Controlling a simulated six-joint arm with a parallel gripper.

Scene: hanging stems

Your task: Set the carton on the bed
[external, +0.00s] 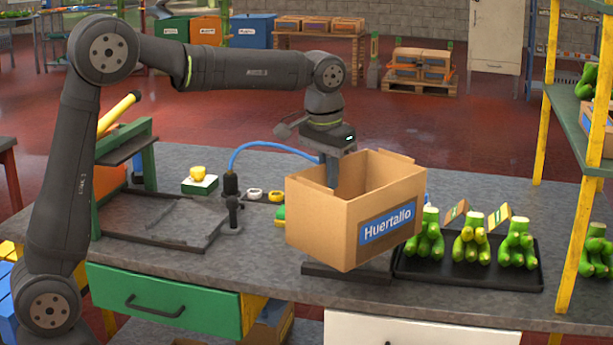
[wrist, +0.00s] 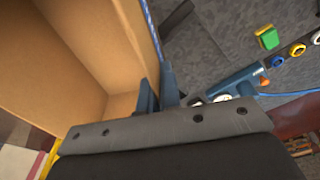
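An open-topped brown carton (external: 352,212) with a blue "Huertallo" label hangs slightly tilted at the middle of the bench. My gripper (external: 331,172) points down at its far left wall. In the wrist view the fingers (wrist: 158,96) straddle the wall of the carton (wrist: 75,50), one inside and one outside, shut on it. The visible carton interior looks empty. A flat grey bed (external: 160,222) in a dark frame lies at the left, under a green arch, and is bare. A dark flat plate (external: 345,278) shows below the carton; any gap between them is hard to judge.
A black tray (external: 470,270) with several green bunches stands just right of the carton. Yellow shelf posts (external: 545,90) rise at the right.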

